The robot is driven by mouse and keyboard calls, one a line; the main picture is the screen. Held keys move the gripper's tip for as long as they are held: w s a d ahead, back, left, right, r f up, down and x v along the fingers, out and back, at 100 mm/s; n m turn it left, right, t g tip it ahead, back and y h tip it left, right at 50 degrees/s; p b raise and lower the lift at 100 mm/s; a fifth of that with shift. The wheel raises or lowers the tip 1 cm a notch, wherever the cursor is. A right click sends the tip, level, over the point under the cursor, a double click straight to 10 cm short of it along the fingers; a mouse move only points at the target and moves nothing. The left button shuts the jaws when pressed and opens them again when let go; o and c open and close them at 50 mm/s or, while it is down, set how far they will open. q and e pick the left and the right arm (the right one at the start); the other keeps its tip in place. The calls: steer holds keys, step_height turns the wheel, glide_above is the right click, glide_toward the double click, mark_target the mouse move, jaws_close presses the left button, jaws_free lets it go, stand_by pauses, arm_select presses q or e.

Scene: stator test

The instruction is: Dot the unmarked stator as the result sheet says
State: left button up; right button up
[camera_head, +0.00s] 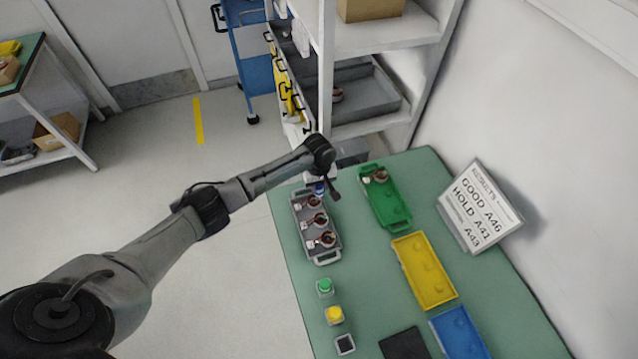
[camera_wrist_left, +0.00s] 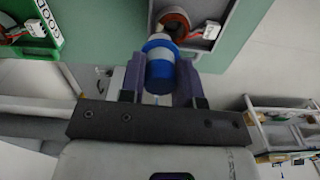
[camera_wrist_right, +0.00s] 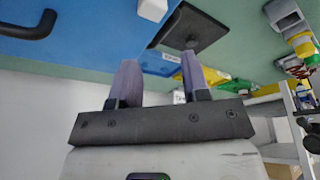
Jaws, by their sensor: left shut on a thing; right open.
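My left gripper (camera_head: 320,183) is shut on a blue-and-white dabber (camera_wrist_left: 160,66), over the far end of the grey tray (camera_head: 323,258). Three stators (camera_head: 316,220) lie in a row in the grey tray. Another stator (camera_head: 380,175) is at the far end of the green tray (camera_head: 390,212). My right gripper (camera_wrist_right: 158,75) is open and empty. Dots and stator labels are unreadable.
A green dabber (camera_head: 325,287) and a yellow dabber (camera_head: 334,315) stand near a square black-topped holder (camera_head: 345,344). The yellow tray (camera_head: 424,270) and blue tray (camera_head: 460,335) look empty. Shelving (camera_head: 380,40) stands behind the table.

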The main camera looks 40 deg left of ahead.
arm_select(q)
steer(key=shift+f, duration=0.4)
arm_select(e)
steer(key=shift+d+f, duration=0.15)
steer(key=shift+f, duration=0.05)
stand_by(0.3)
arm_select(q)
steer(key=shift+f, duration=0.3)
arm_select(e)
steer(key=shift+f, duration=0.1)
arm_select(q)
steer(key=shift+r, duration=0.1)
step_height(320, 180, up, 6)
steer(key=p, duration=0.6)
arm_select(e)
step_height(320, 180, up, 7)
stand_by(0.6)
